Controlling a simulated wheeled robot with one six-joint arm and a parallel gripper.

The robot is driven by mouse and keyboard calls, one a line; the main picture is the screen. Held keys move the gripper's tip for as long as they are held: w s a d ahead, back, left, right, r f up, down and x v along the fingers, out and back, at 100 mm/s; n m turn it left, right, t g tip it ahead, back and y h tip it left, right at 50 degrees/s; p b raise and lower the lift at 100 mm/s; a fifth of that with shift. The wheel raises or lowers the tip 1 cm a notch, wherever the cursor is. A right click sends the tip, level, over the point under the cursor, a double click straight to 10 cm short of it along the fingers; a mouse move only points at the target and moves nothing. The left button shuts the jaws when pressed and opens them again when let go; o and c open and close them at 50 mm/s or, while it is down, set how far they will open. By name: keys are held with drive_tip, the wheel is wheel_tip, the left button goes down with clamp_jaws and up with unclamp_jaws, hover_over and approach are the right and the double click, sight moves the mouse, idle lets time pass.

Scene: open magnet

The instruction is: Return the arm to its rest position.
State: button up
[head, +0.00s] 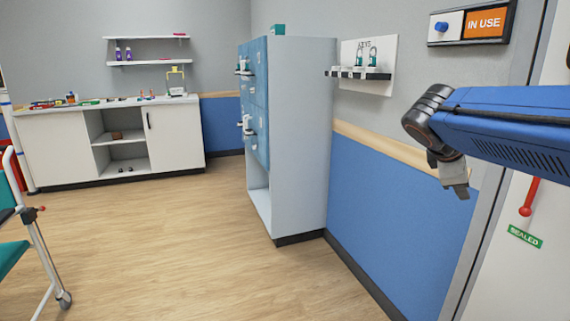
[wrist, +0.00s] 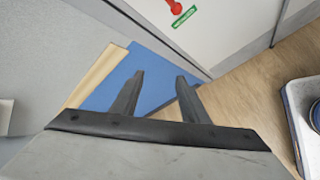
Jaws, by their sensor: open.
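My blue arm reaches in from the right edge of the head view. My gripper (head: 459,190) hangs at its end, pointing down in front of the wall and close to the door frame. In the wrist view my gripper (wrist: 156,92) shows two dark fingers spread apart with nothing between them. Beyond the fingers are the blue lower wall (wrist: 157,88) and the wood floor (wrist: 245,88).
A white door with a red handle (head: 530,197) and a green "SEALED" label (head: 525,237) stands at the right. A locker cabinet (head: 295,130), a key rack (head: 362,75) and an "IN USE" sign (head: 484,24) are nearby. The middle floor (head: 170,235) is clear.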

drive_tip(key=s+a+f+m+y, duration=0.4)
drive_tip(key=s+a+f+m, duration=0.2)
drive_tip(key=s+f, duration=0.4)
drive_tip(key=s+a+f+m+y, duration=0.4)
drive_tip(key=s+a+f+m, duration=0.2)
drive_tip(key=s+f, duration=0.5)
drive_tip(key=shift+s+a+f+m+g, duration=0.2)
drive_tip(key=shift+s+f+m+g, duration=0.1)
drive_tip(key=shift+f+m, duration=0.15)
idle(0.4)
